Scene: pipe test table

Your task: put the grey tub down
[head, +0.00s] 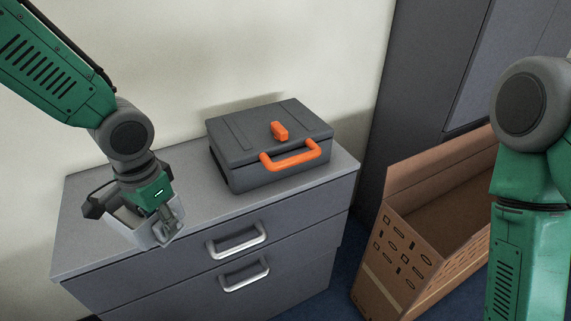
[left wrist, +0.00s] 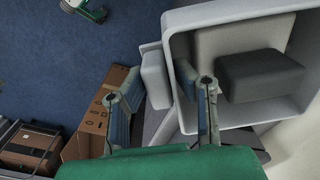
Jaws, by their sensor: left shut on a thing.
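The light grey tub (head: 133,229) is at the left end of the grey drawer cabinet (head: 191,204) in the head view. I cannot tell whether its base touches the cabinet top. In the left wrist view the tub (left wrist: 232,13) is open-topped, with a dark grey block (left wrist: 262,76) and a paler one inside. The left gripper's fingers (left wrist: 158,100) show there too, one over the tub's opening and one outside its wall. My right gripper is out of the head view.
A dark grey toolbox (head: 262,135) with an orange handle stands on the cabinet, right of the tub. Bare cabinet top lies between them. Two silver drawer handles (head: 237,240) project in front. An open cardboard box (head: 392,262) stands on the blue floor at right.

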